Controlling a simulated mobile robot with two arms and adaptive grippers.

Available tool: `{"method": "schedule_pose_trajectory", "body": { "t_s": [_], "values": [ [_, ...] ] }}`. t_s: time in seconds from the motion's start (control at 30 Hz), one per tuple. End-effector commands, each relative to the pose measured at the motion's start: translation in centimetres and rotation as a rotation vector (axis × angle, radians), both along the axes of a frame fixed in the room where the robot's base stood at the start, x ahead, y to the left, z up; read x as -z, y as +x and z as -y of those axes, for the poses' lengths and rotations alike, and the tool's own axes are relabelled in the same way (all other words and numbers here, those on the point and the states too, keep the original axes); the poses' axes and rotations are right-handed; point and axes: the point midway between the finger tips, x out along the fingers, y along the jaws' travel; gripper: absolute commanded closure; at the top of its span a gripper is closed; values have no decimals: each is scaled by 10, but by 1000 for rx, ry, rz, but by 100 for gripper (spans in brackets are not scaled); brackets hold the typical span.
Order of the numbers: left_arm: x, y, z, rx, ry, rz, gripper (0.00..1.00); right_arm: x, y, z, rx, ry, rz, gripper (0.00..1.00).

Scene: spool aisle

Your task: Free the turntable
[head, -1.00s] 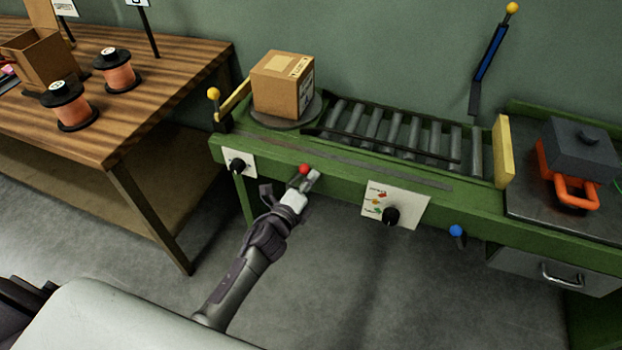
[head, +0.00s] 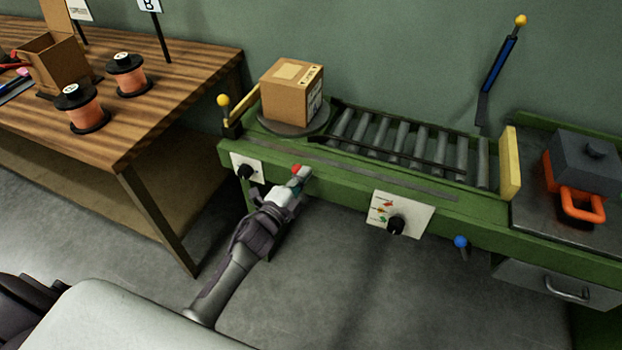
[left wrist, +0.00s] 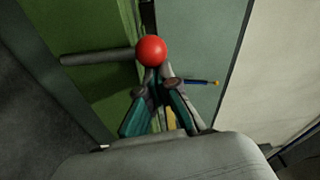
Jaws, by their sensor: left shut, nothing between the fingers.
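The turntable (head: 268,127) is a dark grey disc at the left end of the green conveyor bench, with a cardboard box (head: 288,97) standing on it. A red knob (head: 296,168) shows at the bench's front side. My left gripper (head: 302,175) is shut and empty right by the knob. In the left wrist view, the red knob (left wrist: 151,50) is just beyond the closed fingertips (left wrist: 154,84), with a grey rod (left wrist: 95,57) running left from it. I cannot tell whether the fingertips touch the knob. My right gripper is out of view.
A yellow-knobbed post (head: 223,101) stands left of the turntable. Grey rollers (head: 390,138) lead right to a yellow stop (head: 510,162). Dial plates (head: 412,208) and a blue knob (head: 460,242) are on the bench front. A wooden table (head: 150,100) with spools stands left.

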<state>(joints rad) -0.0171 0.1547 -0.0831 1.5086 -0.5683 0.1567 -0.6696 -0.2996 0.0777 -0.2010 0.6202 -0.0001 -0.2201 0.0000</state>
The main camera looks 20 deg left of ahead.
Motion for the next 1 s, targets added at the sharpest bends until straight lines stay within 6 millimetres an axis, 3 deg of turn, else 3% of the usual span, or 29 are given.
{"method": "schedule_pose_trajectory", "body": {
  "t_s": [0.5,1.0],
  "values": [
    [-2,1,-41,-2,-428,-17,100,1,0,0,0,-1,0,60],
    [1,2,-55,-2,-583,-21,100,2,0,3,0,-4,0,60]
  ]
}}
